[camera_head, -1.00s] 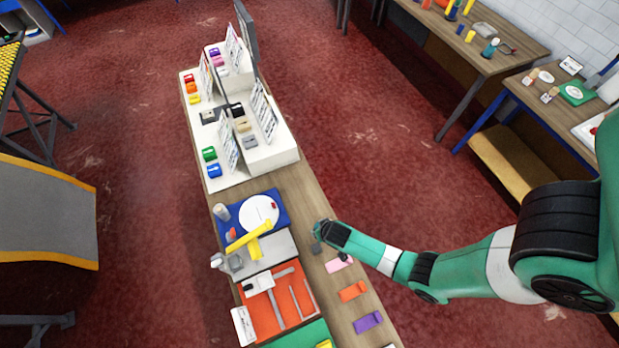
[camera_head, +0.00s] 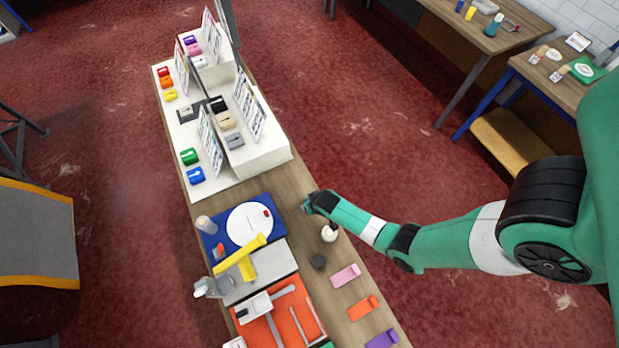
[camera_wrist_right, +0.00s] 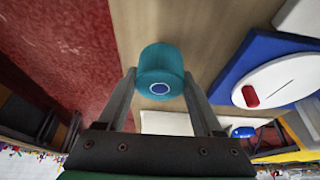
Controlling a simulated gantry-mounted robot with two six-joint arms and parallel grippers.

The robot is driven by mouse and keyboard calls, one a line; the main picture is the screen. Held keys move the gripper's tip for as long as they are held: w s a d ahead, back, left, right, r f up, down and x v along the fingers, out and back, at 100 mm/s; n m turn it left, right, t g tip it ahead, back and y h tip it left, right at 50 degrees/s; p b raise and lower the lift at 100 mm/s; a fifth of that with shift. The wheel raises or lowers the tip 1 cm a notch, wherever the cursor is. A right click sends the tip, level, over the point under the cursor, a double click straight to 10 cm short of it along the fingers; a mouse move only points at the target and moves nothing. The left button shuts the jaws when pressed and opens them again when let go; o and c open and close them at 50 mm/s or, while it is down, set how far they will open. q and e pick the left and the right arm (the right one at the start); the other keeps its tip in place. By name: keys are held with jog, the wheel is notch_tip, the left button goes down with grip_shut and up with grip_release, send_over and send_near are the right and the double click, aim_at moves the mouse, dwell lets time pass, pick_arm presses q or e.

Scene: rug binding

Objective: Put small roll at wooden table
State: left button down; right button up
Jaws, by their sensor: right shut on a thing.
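My right gripper (camera_wrist_right: 161,82) is shut on a small teal roll (camera_wrist_right: 160,62), a short cylinder with a pale ring on its end, in the right wrist view. In the head view the right gripper (camera_head: 309,203) is over the right edge of the long wooden table (camera_head: 288,188), beside the blue mat. The roll cannot be made out there. I cannot tell whether it touches the tabletop. My left gripper is not in view.
A blue mat (camera_head: 212,238) with a white disc (camera_head: 249,224) lies left of the gripper. A white display stand (camera_head: 268,157) is farther back. Bare wood lies between stand and mat.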

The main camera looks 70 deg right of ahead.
jog(key=shift+f, duration=0.25)
jog(key=b+x, duration=0.3)
jog(key=b, duration=0.1)
jog(key=shift+s+f, duration=0.2)
jog(key=shift+f, duration=0.3)
jog(key=shift+s+a, duration=0.1)
jog(key=shift+a, duration=0.05)
jog(key=shift+r, duration=0.15)
jog(key=o, duration=1.4)
